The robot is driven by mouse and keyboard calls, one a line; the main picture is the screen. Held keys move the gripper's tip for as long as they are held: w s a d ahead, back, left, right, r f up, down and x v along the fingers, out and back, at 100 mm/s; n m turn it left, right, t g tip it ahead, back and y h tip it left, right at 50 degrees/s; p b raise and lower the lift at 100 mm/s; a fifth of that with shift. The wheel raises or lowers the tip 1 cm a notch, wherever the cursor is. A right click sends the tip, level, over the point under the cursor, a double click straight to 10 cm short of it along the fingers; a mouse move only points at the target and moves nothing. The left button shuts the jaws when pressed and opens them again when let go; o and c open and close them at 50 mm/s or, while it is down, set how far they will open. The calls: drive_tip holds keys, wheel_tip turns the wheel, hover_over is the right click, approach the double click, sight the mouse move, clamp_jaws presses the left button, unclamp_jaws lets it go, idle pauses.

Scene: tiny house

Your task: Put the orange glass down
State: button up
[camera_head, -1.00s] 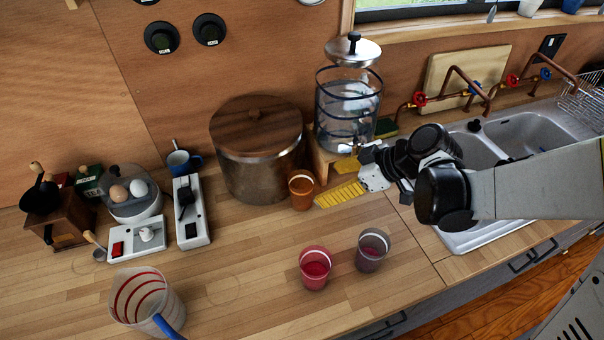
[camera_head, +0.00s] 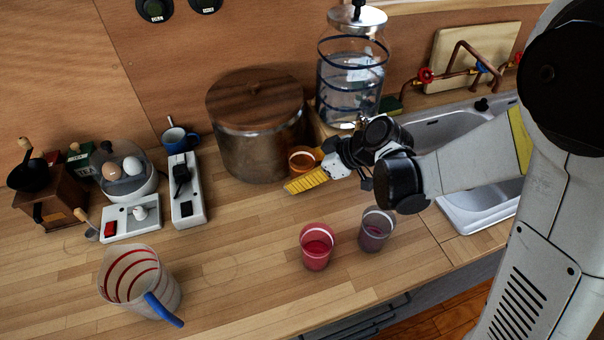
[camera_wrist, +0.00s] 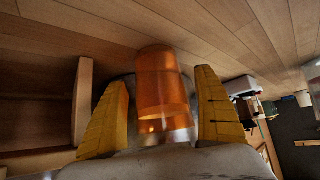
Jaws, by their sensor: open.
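The orange glass (camera_head: 300,159) stands on the wooden counter beside the large metal pot with a wooden lid. My gripper (camera_head: 305,172) is open, with its yellow fingers on either side of the glass. In the wrist view, the glass (camera_wrist: 164,85) sits between the two yellow fingers (camera_wrist: 163,78), with visible gaps on both sides. The near finger hides the lower part of the glass in the head view.
The metal pot (camera_head: 250,150) is just left of the glass, and the water dispenser (camera_head: 350,85) stands behind. A red glass (camera_head: 316,248) and a greyish glass (camera_head: 376,232) stand nearer the front edge.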

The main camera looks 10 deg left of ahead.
drive_tip(key=c, duration=1.5)
drive_tip(key=shift+r, duration=0.1)
